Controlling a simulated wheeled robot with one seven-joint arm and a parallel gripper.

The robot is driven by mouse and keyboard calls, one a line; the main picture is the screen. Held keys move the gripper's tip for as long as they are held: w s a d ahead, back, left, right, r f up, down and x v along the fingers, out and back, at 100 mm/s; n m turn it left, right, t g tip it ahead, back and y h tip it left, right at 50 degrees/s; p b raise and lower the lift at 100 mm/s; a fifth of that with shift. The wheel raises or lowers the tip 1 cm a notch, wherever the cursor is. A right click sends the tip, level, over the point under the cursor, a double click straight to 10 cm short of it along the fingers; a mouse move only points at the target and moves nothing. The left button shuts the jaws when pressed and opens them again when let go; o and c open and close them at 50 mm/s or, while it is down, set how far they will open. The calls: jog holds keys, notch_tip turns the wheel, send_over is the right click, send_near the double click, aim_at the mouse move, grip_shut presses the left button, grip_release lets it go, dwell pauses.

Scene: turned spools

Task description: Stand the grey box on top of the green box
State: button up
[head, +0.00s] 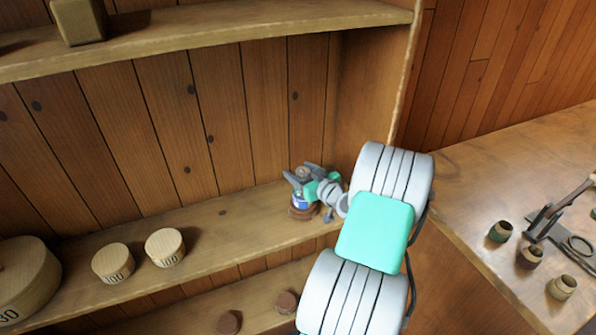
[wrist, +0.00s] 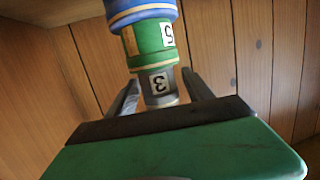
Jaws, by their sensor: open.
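The wrist view appears upside down. The grey box (wrist: 147,88), labelled 3, sits against the green box (wrist: 143,42), labelled 5, with no gap visible. A blue box (wrist: 140,8) is on the green box's other side. In the head view the blue part (head: 299,201) is low in this stack, so the grey box is on top, upright and in line. My gripper (wrist: 160,78) is open, one finger on each side of the grey box, apart from it as far as I can see. The head view also shows my gripper (head: 303,174) at the stack's top.
The stack stands on a wooden shelf (head: 215,240) near its right side wall. Round wooden boxes (head: 113,262) marked 100 and a large one (head: 25,280) stand further left. A worktable (head: 480,200) with small cups and a metal tool is at right.

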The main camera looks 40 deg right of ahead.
jog(key=b+v, duration=0.2)
jog(key=v, duration=0.9)
jog(key=w+a+f+n+g+y, duration=0.1)
jog(key=w+a+n+g+y, duration=0.15)
jog(key=a, duration=0.75)
jog(key=w+a+f+n+g+y, duration=0.1)
jog(key=w+a+g+y, duration=0.2)
jog(key=a, duration=0.6)
jog(key=s+a+r+m+g+h, duration=0.2)
jog(key=s+a+g, duration=0.5)
jog(key=s+a, duration=0.6)
jog(key=shift+a+r+h, duration=0.75)
jog(key=shift+a+h, duration=0.1)
jog(key=shift+h, duration=0.1)
